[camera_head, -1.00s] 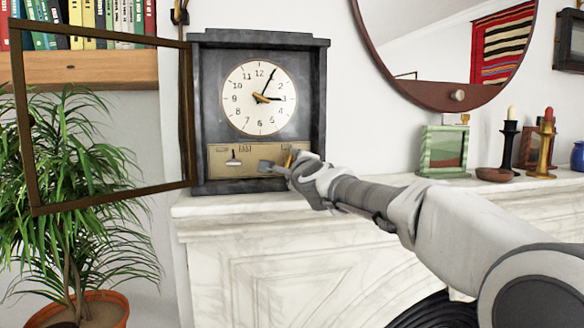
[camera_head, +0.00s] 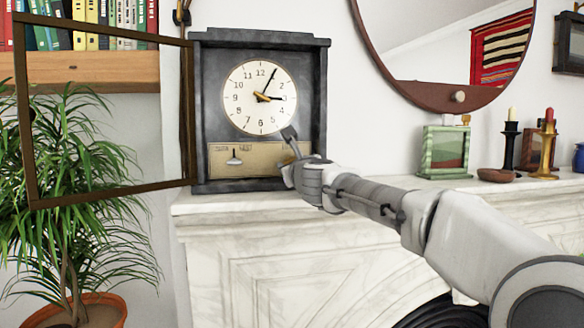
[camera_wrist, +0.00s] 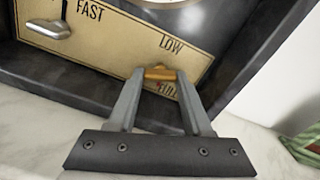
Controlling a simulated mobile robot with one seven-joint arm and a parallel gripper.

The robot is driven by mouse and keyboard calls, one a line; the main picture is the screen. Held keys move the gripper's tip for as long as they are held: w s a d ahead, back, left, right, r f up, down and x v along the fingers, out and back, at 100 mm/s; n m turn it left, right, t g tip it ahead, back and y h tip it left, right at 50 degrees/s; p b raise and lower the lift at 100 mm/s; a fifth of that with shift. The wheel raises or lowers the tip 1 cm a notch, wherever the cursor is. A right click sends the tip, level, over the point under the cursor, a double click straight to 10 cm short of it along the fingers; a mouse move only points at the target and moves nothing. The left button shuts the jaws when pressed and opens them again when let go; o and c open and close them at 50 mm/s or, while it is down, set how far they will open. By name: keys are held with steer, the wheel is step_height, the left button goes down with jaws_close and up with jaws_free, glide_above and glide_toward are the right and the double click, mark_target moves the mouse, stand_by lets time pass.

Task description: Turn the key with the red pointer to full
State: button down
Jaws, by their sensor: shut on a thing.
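The brass key (camera_wrist: 159,73) sits on the clock's brass panel (camera_wrist: 110,50), between the tips of my gripper (camera_wrist: 160,78) in the wrist view. My gripper is shut on it. The printed word LOW is above the key, and FULL is below it, partly covered by my right finger. The red pointer cannot be made out clearly. In the head view my gripper (camera_head: 291,150) is at the right end of the panel (camera_head: 260,161) and hides the key. One finger points up toward the dial.
A small lever (camera_wrist: 48,28) is at the panel's left, near FAST. The clock (camera_head: 203,110) stands on the marble mantel (camera_head: 215,204), its glazed door (camera_head: 110,198) swung open to the left. A green frame (camera_head: 444,150) and candlesticks (camera_head: 544,152) stand to the right.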

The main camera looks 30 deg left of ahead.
steer(key=shift+m, duration=0.9)
steer(key=shift+c, duration=1.6)
jaws_free()
steer(key=shift+b, duration=0.3)
steer(key=b+v, duration=0.6)
steer(key=v, duration=1.1)
steer(key=shift+s, duration=0.2)
steer(key=shift+d, duration=0.15)
